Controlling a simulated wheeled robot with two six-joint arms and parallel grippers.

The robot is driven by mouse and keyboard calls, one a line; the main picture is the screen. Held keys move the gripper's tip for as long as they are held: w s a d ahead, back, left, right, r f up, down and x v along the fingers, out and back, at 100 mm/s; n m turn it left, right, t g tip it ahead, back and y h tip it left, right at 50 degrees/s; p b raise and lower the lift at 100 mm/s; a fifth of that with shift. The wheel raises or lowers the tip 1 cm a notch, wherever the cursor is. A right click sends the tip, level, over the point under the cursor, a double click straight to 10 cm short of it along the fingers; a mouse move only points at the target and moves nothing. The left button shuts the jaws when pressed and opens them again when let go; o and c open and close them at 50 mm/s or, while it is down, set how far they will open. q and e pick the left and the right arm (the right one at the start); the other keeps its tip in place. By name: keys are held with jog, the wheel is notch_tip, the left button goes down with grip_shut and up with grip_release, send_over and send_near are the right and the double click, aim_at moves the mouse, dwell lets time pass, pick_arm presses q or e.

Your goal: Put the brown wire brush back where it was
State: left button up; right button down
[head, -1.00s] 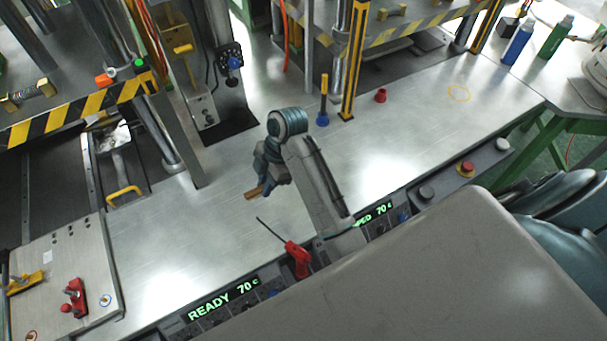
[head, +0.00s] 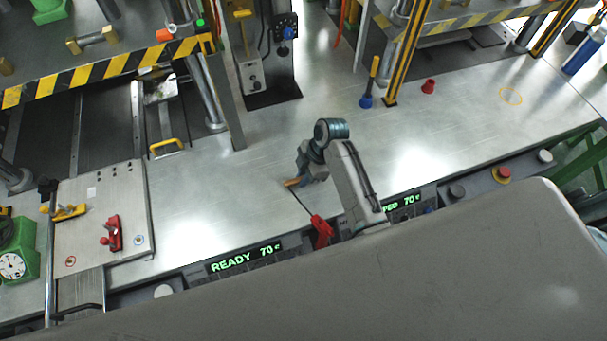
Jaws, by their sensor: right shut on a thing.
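The brown wire brush (head: 292,183) shows as a short brown piece at the fingertips of my right gripper (head: 303,180). That gripper is shut on it; the fingers and wrist hide the rest of the brush. In the head view it appears just above the tip of the red-handled screwdriver's dark shaft. I cannot tell whether the brush touches the metal table (head: 215,190). My left gripper is not in view.
The red-handled screwdriver (head: 321,231) lies at the table's front edge, beside my right arm. A yellow-handled blue tool (head: 367,100), a red cup (head: 428,87) and a yellow ring mark (head: 511,97) are farther back. A plate with red clamp (head: 112,232) is left. The middle is clear.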

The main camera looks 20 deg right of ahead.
jog(key=shift+f, duration=0.15)
jog(key=c, duration=1.5)
grip_release()
jog(key=shift+o, duration=0.6)
jog(key=b+v, duration=0.4)
jog(key=v, duration=0.6)
jog(key=shift+p+v, duration=1)
jog(key=shift+v, duration=0.2)
